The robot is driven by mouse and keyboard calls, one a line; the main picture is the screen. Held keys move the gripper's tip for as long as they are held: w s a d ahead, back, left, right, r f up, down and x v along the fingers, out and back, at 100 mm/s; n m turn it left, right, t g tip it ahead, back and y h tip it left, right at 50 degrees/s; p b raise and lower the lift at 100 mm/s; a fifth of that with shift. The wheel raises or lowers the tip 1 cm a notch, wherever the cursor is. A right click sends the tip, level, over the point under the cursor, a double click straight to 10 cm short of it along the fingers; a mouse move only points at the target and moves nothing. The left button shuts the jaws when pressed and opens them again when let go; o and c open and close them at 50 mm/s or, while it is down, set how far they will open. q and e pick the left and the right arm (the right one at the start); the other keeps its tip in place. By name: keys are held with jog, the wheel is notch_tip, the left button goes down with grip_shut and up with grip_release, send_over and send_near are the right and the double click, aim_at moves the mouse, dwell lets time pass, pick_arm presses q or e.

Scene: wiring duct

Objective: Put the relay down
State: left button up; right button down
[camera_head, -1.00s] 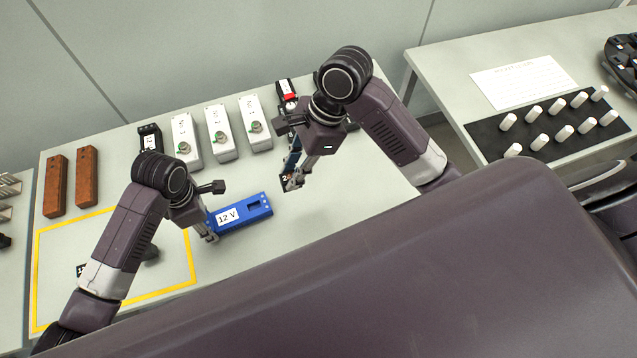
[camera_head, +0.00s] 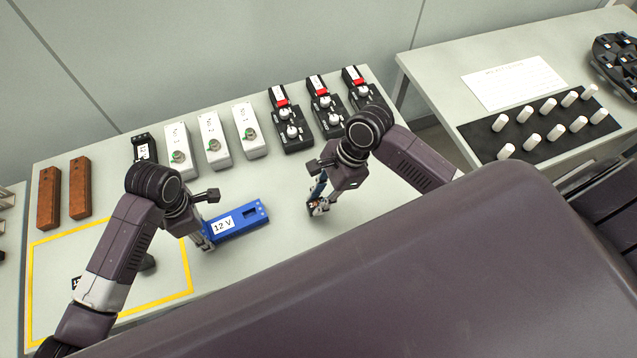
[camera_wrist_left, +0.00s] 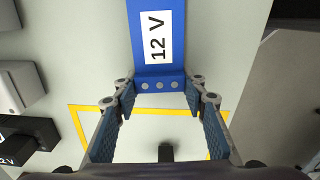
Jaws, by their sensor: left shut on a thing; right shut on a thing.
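A blue block labelled 12 V (camera_head: 240,220) lies on the table in the head view. My left gripper (camera_head: 208,240) is shut on its left end; in the left wrist view the fingers straddle the end of the blue block (camera_wrist_left: 158,50). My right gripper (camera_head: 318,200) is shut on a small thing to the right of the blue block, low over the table. The fingers mostly hide that thing, so I cannot tell for certain that it is the relay or whether it touches the table.
A yellow outline (camera_head: 110,232) marks the table at the left. Bare table lies between the right gripper and the back row.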

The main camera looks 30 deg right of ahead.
jog(key=shift+f, duration=0.4)
jog(key=c, duration=1.7)
grip_release()
jog(key=shift+f, duration=0.15)
jog(key=shift+c, duration=0.2)
jog(key=v, duration=1.2)
pick_arm(q)
jog(key=o, duration=1.4)
